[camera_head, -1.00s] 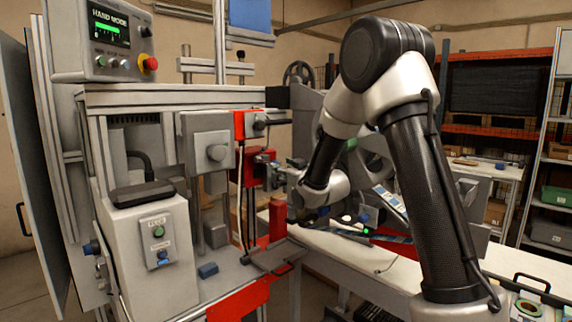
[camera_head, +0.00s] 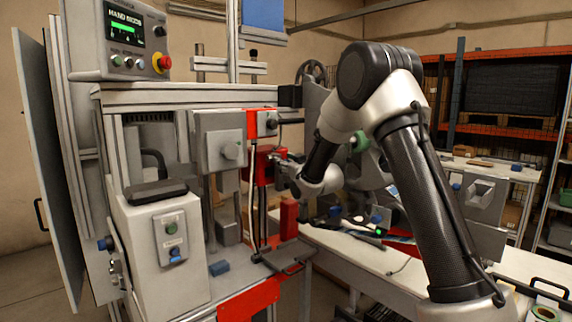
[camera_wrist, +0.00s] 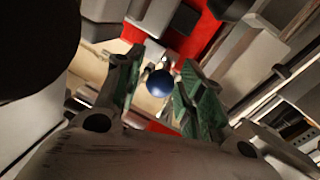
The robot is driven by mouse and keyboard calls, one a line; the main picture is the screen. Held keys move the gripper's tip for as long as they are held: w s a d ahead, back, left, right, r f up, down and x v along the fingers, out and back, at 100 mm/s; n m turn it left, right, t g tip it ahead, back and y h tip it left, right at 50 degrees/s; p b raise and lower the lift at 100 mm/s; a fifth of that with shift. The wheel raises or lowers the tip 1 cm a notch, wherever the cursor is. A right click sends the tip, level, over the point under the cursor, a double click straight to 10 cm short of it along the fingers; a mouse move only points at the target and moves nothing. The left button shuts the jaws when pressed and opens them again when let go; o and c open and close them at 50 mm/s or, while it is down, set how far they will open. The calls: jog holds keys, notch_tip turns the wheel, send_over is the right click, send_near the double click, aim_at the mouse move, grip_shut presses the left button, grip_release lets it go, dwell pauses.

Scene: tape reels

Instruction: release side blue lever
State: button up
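The blue lever's round knob (camera_wrist: 160,83) shows in the wrist view, on a pale stem in front of a red part of the machine. My gripper (camera_wrist: 162,92) is open, with one green-padded finger on each side of the knob. Gaps show between the knob and both fingers, so it does not look gripped. In the head view my gripper (camera_head: 281,167) is beside the red slide unit (camera_head: 263,165) of the machine. The blue knob cannot be made out in the head view, where my gripper and wrist crowd that spot.
The machine carries a control panel (camera_head: 130,35) with a red stop button. A grey plate with a handle (camera_head: 288,256) juts out below my gripper. A white table (camera_head: 385,262) with loose items lies to the right.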

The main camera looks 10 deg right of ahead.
grip_shut()
jog(key=shift+r, duration=0.15)
jog(key=shift+w+r+g+h, duration=0.1)
jog(key=shift+r+g+h, duration=0.2)
jog(key=shift+r+g, duration=0.75)
jog(key=shift+w+a+r+n+g+h, duration=0.1)
jog(key=shift+w+r+n+g+h, duration=0.1)
jog(key=shift+r+g, duration=0.3)
jog(key=shift+w+a+r+n+g+h, duration=0.1)
jog(key=shift+r+n+g+h, duration=0.15)
jog(key=shift+g, duration=0.3)
jog(key=shift+w+a+r, duration=0.15)
jog(key=shift+w+r, duration=0.1)
jog(key=shift+r, duration=0.35)
jog(key=shift+w+a+r, duration=0.1)
jog(key=shift+w+r, duration=0.15)
jog(key=shift+r, duration=0.4)
jog(key=shift+o, duration=1.8)
grip_release()
